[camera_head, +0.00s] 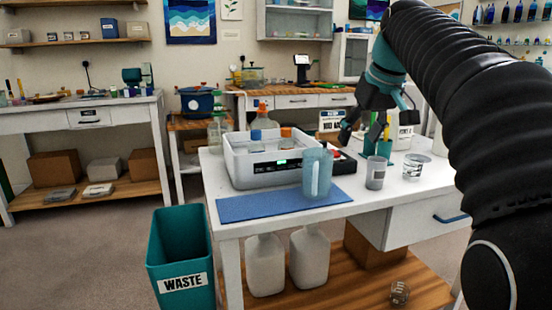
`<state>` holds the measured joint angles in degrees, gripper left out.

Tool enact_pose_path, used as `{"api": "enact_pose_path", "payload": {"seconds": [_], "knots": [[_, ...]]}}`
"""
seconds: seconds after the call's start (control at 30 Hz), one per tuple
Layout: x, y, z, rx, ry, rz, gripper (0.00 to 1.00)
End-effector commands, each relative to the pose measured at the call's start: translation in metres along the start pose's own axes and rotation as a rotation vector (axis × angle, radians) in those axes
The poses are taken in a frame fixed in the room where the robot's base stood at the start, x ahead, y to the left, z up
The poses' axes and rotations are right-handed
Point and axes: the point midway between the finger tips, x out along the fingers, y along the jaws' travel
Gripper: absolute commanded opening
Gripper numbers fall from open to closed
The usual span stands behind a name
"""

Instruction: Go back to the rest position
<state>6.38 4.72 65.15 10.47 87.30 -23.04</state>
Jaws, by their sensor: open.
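My gripper (377,125) hangs from my black-sleeved arm, above the back right part of the white table (238,228). Its fingers are spread apart and I see nothing held between them. Below it are a grey cup (375,173) and a teal holder (384,148) with upright sticks. From this angle I cannot tell whether the gripper touches anything there. My arm comes in from the right edge and hides part of the table's right side.
A blue translucent pitcher (317,174) stands on the blue mat (245,207), before a white bath (246,171) holding bottles. A clear cup (413,166) stands right of the grey cup. A teal waste bin (180,255) stands left of the table; open floor lies farther left.

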Motion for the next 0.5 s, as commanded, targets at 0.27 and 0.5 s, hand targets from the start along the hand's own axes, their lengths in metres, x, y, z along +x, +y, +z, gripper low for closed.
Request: {"api": "enact_pose_path", "payload": {"seconds": [0.27, 0.5], "knots": [[0.044, 0.013, 0.013, 0.116, -0.017, 0.027, 0.65], [0.074, 0.011, 0.044, 0.201, -0.03, 0.053, 0.65]]}}
